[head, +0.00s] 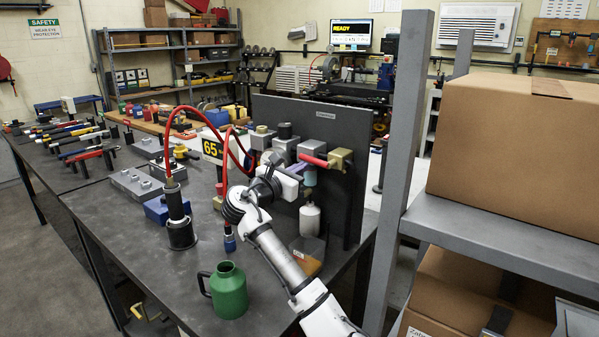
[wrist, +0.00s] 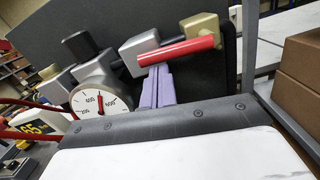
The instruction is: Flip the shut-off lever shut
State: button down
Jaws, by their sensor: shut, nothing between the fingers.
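The shut-off lever has a red handle (head: 313,160) and a brass-coloured block (head: 340,159) at its right end, on the dark upright panel (head: 351,112). In the wrist view the red handle (wrist: 177,50) lies nearly level, sloping slightly up to the brass block (wrist: 203,29). My gripper (head: 297,167) is in front of the panel, just below and left of the handle. In the wrist view its purple fingers (wrist: 157,70) are together and empty, their tips at the handle's left underside. I cannot tell whether they touch it.
A round white gauge (wrist: 95,103) and grey fittings (wrist: 139,46) sit close left of the fingers. A green jug (head: 230,290) and a black cylinder with a red hose (head: 180,221) stand on the bench. A grey shelf post (head: 402,150) and cardboard boxes stand right.

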notch_tip(320, 180, up, 2)
jog(key=m, duration=0.5)
jog(key=shift+w+a+b, duration=0.1)
jog(key=shift+b, duration=0.2)
jog(key=shift+r, duration=0.6)
jog(key=s+d+r+m+g+b, duration=0.1)
jog(key=d+r+m, duration=0.3)
jog(key=m, duration=0.8)
jog(key=shift+s+r+b, duration=0.45)
jog(key=shift+s+b, duration=0.05)
jog(key=shift+s, duration=0.4)
jog(key=shift+m, duration=0.3)
jog(key=shift+a, duration=0.15)
